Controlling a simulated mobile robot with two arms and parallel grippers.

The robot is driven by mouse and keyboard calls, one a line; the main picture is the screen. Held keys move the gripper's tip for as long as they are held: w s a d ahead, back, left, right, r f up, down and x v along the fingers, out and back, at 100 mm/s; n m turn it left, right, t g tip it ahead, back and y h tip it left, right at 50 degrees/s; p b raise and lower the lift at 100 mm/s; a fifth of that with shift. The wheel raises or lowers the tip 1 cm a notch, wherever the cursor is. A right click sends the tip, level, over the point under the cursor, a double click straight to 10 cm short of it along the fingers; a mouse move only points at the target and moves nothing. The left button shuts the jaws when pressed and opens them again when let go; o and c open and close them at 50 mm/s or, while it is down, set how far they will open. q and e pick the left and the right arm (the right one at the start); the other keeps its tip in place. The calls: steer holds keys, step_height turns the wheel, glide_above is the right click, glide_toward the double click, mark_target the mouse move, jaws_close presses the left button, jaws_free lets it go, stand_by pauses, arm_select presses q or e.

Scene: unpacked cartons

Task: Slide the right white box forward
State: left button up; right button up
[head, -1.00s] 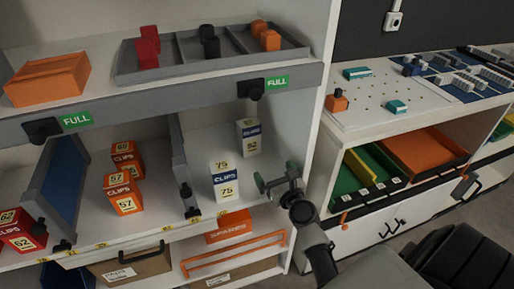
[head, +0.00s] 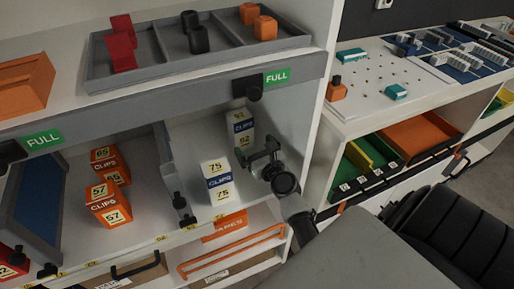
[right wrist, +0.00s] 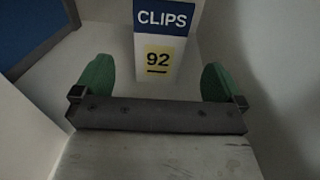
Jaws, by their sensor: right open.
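The right white box (head: 241,124), with a blue CLIPS band, stands upright at the back of the right shelf compartment. In the right wrist view the same white box (right wrist: 163,60) shows its number 92 straight ahead. My right gripper (head: 257,153) is in front of the right white box, at the compartment's right side. Its green fingertips are spread apart with the box centred beyond them; I see no contact. Another white box (head: 217,181), marked 75, stands nearer the shelf's front, left of my gripper. My left gripper is not in view.
A grey divider (head: 170,165) bounds the compartment on the left, and the white cabinet wall (head: 309,130) on the right. Orange clip boxes (head: 108,203) stand beyond the divider. A grey tray (head: 150,70) with coloured blocks is on the shelf above.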

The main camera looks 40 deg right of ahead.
mark_target(244, 134)
steer(key=w, duration=0.2)
steer(key=w+d, duration=0.1)
steer(key=w, duration=0.2)
steer(key=w+b, duration=0.1)
steer(key=w, duration=0.2)
steer(key=shift+w+d, duration=0.15)
steer(key=shift+w, duration=0.65)
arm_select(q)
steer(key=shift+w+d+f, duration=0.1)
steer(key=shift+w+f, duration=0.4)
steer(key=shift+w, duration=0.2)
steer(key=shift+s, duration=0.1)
arm_select(e)
steer(key=shift+c, duration=0.3)
steer(key=c, duration=1)
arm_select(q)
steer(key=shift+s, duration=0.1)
arm_select(e)
steer(key=shift+c, duration=0.2)
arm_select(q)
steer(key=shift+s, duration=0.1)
